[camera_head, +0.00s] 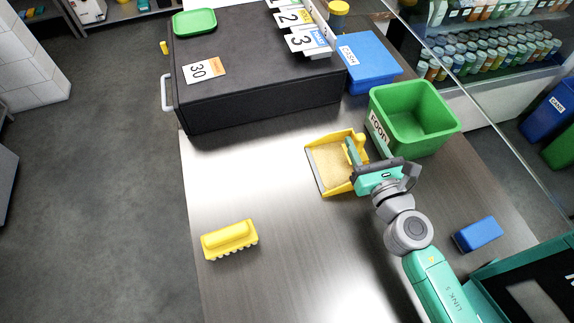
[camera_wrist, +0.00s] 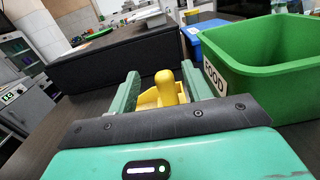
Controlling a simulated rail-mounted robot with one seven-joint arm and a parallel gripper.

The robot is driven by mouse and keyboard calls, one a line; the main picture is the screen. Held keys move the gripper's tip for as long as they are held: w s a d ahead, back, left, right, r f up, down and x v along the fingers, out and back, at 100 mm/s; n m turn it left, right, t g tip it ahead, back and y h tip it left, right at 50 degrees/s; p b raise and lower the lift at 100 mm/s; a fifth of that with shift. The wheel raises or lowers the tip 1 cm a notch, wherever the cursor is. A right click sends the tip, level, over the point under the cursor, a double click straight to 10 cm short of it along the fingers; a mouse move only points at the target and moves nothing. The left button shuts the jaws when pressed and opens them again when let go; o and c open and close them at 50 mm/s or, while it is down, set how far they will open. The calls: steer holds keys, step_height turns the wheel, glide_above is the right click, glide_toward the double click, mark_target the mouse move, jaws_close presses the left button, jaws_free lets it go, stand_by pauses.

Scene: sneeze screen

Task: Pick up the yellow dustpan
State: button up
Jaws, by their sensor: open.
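The yellow dustpan (camera_head: 334,167) lies on the grey counter in the head view, left of the green bin, its wide lip to the left. Its upright handle stands at its right side. My gripper (camera_head: 354,152) is at that handle, fingers pointing toward it. In the wrist view the yellow handle (camera_wrist: 167,88) stands between the two green fingers of my gripper (camera_wrist: 156,85), with gaps on both sides. The gripper is open. Part of the dustpan is hidden behind the gripper and handle.
A green bin labelled FOOD (camera_head: 412,118) stands close right of my gripper. A black case (camera_head: 255,75) and a blue box (camera_head: 367,62) lie behind. The middle front counter is clear.

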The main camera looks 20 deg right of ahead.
mark_target(358, 133)
steer(key=shift+s+f, duration=0.2)
steer(key=shift+f, duration=0.45)
steer(key=shift+w+d, duration=0.2)
steer(key=shift+w, duration=0.2)
steer(key=w, duration=0.4)
steer(key=shift+w+d+r+b, duration=0.1)
steer(key=shift+d+r+b, duration=0.05)
steer(key=shift+d+b, duration=0.2)
steer(key=shift+c, duration=0.2)
jaws_close()
